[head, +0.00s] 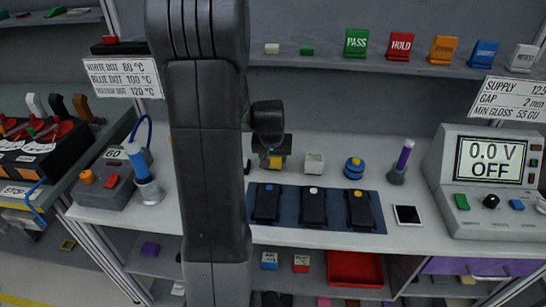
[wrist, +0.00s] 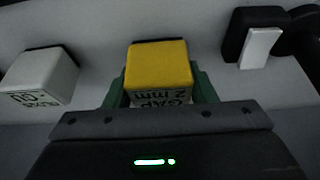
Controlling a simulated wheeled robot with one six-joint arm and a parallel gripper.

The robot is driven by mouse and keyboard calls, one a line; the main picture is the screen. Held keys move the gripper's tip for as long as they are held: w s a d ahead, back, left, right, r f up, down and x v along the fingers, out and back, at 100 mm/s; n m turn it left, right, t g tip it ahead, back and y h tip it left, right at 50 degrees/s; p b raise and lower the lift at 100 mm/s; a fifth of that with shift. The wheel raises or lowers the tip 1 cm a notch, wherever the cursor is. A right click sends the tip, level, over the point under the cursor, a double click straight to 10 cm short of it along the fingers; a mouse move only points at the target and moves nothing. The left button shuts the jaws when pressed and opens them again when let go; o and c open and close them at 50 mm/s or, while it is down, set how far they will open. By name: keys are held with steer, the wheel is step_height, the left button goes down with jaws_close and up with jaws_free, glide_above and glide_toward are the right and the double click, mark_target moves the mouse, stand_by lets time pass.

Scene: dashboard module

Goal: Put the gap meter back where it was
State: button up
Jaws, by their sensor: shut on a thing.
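The gap meter is a small block with a yellow top (wrist: 158,64) and a pale face reading "GAP 2 mm". In the wrist view it sits between the green fingers of my gripper (wrist: 160,88), which is shut on it. In the head view my gripper (head: 271,150) is over the back of the bench, with the yellow of the gap meter (head: 274,162) just below it, partly hidden by the gripper. I cannot tell whether the meter touches the bench top.
A white block (head: 314,163) stands close by, also in the wrist view (wrist: 38,83). A blue mat (head: 289,209) with three dark devices lies in front. A blue-and-yellow round item (head: 354,168), a purple-handled tool (head: 402,160) and a supply unit (head: 490,180) are to the right.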

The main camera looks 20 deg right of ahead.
steer(key=shift+f, duration=0.2)
steer(key=shift+f+b, duration=0.2)
steer(key=shift+b, duration=0.1)
steer(key=o, duration=1.1)
steer(key=shift+r, duration=0.1)
steer(key=shift+o, duration=0.2)
steer(key=shift+r, duration=0.1)
steer(key=shift+s+r, duration=0.1)
steer(key=shift+r, duration=0.4)
steer(key=v, duration=1.1)
steer(key=shift+s, duration=0.15)
